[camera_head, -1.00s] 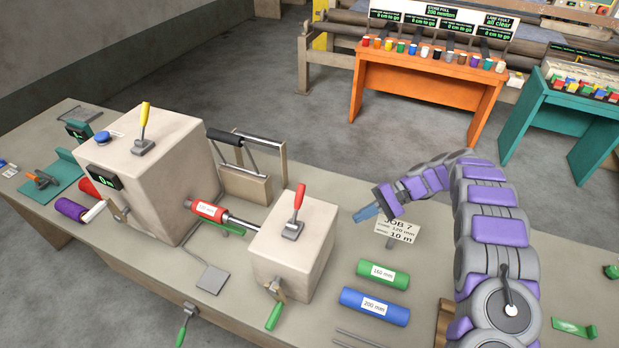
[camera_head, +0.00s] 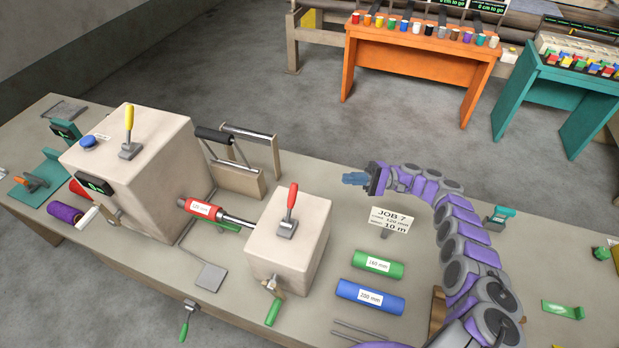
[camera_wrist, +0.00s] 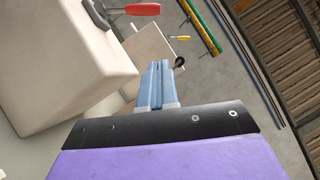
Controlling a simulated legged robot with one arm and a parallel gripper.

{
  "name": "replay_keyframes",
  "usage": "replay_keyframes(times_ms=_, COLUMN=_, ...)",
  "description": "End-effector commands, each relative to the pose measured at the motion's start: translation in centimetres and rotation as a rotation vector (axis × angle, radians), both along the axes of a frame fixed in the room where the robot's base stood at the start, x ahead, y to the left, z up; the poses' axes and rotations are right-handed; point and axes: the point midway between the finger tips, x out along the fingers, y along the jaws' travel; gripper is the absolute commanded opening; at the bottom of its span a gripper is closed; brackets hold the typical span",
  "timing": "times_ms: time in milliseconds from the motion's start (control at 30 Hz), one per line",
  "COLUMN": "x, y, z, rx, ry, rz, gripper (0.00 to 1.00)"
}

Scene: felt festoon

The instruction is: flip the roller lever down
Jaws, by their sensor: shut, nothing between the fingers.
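A cream block (camera_head: 285,245) stands on the bench with a red-handled lever (camera_head: 292,197) on a grey base, its handle pointing up. A larger cream box (camera_head: 150,180) to its left carries an upright yellow-handled lever (camera_head: 128,118). Behind them, a metal frame with a black grip (camera_head: 213,135) stands on a wooden bracket. I cannot tell by label which is the roller lever. My gripper (camera_head: 352,179) is shut and empty, above and to the right of the cream block, apart from all levers. In the wrist view its blue fingers (camera_wrist: 157,85) are together; a red handle (camera_wrist: 140,10) lies beyond them.
A red roller (camera_head: 203,208) on a shaft sits between the box and block. Green (camera_head: 379,264) and blue (camera_head: 371,295) rollers lie to the right. A job card (camera_head: 393,220) stands below my gripper. Orange (camera_head: 420,75) and teal (camera_head: 560,95) tables are behind.

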Motion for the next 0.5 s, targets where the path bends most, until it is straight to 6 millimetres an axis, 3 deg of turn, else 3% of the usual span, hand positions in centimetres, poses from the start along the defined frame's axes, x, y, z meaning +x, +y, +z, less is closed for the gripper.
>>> replay_keyframes(times_ms=500, x=0.02, y=0.75, z=0.16, rx=-0.003, ry=0.002, rz=0.008, gripper=0.0)
